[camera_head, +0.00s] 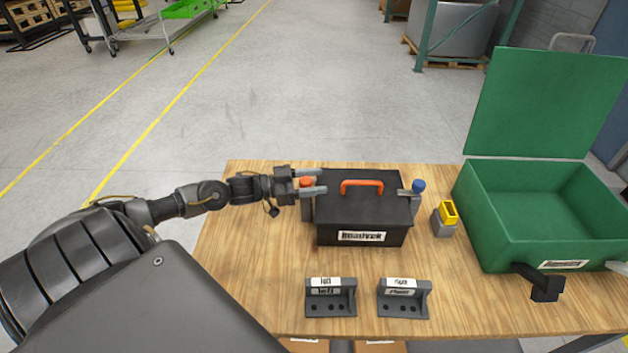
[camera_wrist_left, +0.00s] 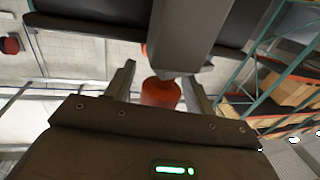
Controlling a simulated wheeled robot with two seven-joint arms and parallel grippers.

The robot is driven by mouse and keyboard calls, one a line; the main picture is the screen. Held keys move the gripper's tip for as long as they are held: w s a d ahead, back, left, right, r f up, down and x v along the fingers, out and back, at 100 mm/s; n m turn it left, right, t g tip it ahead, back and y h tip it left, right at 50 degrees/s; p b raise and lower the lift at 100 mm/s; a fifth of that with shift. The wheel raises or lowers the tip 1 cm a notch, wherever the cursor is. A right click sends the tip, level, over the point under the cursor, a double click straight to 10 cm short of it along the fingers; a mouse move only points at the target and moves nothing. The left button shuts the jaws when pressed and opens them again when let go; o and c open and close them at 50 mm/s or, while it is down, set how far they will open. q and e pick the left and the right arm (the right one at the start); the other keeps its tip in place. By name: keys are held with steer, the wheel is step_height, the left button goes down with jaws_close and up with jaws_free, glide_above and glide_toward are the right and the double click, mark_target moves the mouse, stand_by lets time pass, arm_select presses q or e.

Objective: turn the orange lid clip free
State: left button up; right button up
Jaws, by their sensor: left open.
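The orange lid clip (camera_head: 306,182) is at the left side of the black box (camera_head: 334,222), which has an orange handle (camera_head: 361,184) on its lid. My left gripper (camera_head: 312,181) is open, its fingers pointing right, with the clip between them. In the left wrist view the clip (camera_wrist_left: 160,92) shows as an orange knob between the two fingers (camera_wrist_left: 160,82); I cannot tell if they touch it. A grey bracket part hides some of the knob there. A blue clip (camera_head: 418,186) stands at the box's right side.
A yellow block (camera_head: 448,210) in a grey holder stands right of the box. An open green case (camera_head: 489,238) fills the table's right side. Two grey labelled brackets (camera_head: 330,297) (camera_head: 404,299) stand in front. Bare wood (camera_head: 258,250) lies left of the box.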

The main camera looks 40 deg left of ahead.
arm_select(q)
steer(key=c, duration=1)
steer(key=shift+r, duration=0.15)
steer(key=n+t+y+p, duration=0.1)
steer(key=y+p, duration=0.1)
steer(key=n+t+y+p, duration=0.1)
steer(key=n+y+p, duration=0.1)
steer(key=n+t+y+p, duration=0.1)
steer(key=y+p, duration=0.1)
steer(key=shift+w+a+p, duration=0.2)
steer(key=shift+a+p, duration=0.15)
steer(key=shift+n+t, duration=0.3)
steer(key=o, duration=1)
